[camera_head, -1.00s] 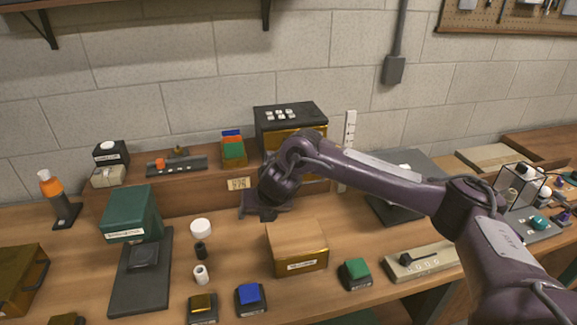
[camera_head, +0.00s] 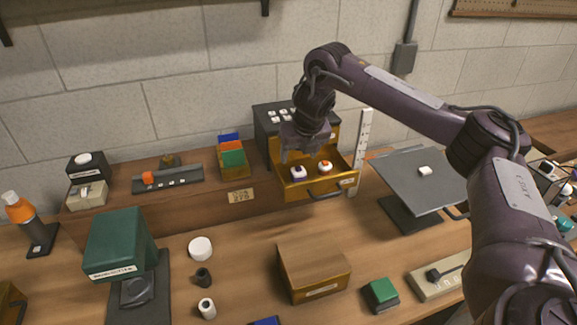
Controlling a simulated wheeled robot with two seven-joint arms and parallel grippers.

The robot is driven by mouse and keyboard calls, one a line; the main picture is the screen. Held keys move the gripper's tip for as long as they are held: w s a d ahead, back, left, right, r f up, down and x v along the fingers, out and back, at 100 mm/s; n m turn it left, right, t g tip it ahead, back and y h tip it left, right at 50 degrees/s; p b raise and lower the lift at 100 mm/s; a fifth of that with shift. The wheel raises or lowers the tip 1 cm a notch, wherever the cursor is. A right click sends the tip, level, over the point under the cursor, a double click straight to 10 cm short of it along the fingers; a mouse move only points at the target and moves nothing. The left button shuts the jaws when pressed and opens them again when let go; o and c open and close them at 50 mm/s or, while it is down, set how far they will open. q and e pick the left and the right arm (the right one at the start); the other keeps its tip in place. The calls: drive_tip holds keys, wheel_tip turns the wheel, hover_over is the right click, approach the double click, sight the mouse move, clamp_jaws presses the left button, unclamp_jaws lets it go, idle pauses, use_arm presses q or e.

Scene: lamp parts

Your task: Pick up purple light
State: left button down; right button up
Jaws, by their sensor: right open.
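A small white light with a purplish top (camera_head: 298,172) sits in the left part of an open gold drawer (camera_head: 322,190). A white light with an orange top (camera_head: 325,167) sits to its right in the same drawer. My right gripper (camera_head: 300,153) is open, pointing down just above and behind the purplish light, and seems apart from it. Its fingers are small and dark here, and they hide part of the drawer's inside. My left gripper is not in view.
The drawer's black cabinet (camera_head: 268,120) has white buttons on top. A white upright strip (camera_head: 362,150) stands at the drawer's right. A grey tilted plate (camera_head: 425,180) is further right. A gold box (camera_head: 313,270) and a green-topped block (camera_head: 381,293) stand in front on the table.

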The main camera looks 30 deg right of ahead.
sight(298, 167)
drive_tip(key=shift+w+f, duration=0.1)
drive_tip(key=shift+f, duration=0.4)
drive_tip(key=shift+d+f, duration=0.15)
drive_tip(key=shift+f, duration=0.45)
drive_tip(key=shift+p+x, duration=0.65)
drive_tip(key=shift+x, duration=0.3)
drive_tip(key=x, duration=0.2)
drive_tip(key=shift+w+d+f, duration=0.1)
drive_tip(key=shift+d+f, duration=0.1)
drive_tip(key=shift+f, duration=0.05)
drive_tip(key=shift+w+f, duration=0.1)
drive_tip(key=shift+f, duration=0.15)
drive_tip(key=c, duration=1.1)
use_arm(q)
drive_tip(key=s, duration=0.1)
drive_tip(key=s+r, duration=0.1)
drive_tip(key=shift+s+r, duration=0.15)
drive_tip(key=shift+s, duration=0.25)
use_arm(e)
drive_tip(key=shift+o, duration=0.2)
